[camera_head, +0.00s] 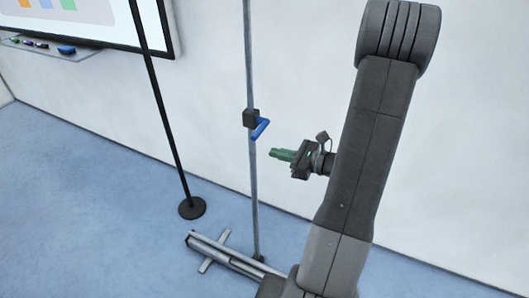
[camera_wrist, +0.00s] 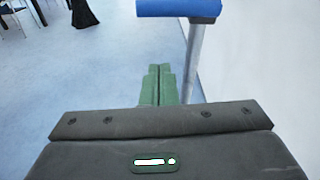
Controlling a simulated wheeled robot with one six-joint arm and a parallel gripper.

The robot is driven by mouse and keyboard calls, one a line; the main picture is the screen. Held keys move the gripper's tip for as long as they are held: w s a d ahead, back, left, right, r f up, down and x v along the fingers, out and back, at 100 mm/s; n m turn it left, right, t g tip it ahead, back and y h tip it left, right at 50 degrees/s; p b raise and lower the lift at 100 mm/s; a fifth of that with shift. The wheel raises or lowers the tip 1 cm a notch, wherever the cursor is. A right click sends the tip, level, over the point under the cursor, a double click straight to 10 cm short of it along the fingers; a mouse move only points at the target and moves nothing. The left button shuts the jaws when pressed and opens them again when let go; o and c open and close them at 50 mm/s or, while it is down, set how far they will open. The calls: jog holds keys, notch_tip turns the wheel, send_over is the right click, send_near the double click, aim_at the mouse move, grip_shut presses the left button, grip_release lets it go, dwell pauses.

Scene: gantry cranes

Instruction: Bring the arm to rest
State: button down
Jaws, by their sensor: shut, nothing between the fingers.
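My gripper (camera_head: 272,154) shows in the head view just right of the thin grey pole, with its green fingers pointing left. In the wrist view its green fingers (camera_wrist: 158,85) are together with nothing between them. The grey pole (camera_head: 252,75) carries a black clamp (camera_head: 251,118) with a blue handle (camera_head: 261,128), a little above and left of the fingers. The blue handle also shows large at the top of the wrist view (camera_wrist: 178,8). The fingers appear apart from the handle. My arm rises on the right of the head view and partly hides the wall.
A black pole on a round base (camera_head: 192,208) stands to the left. Grey metal feet (camera_head: 222,252) lie on the blue floor at the grey pole's bottom. A whiteboard (camera_head: 100,12) with a marker tray (camera_head: 45,46) hangs on the white wall. Open floor (camera_head: 90,190) lies at left.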

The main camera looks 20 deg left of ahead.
jog(key=shift+s+d+r, duration=0.1)
jog(key=shift+d+r, duration=0.05)
jog(key=shift+d, duration=0.9)
jog(key=shift+s+d+r, duration=0.1)
jog(key=shift+d, duration=0.95)
jog(key=a+r+p, duration=0.2)
jog(key=a+p, duration=0.2)
jog(key=a, duration=0.5)
jog(key=shift+w+r, duration=0.3)
jog(key=shift+w, duration=0.05)
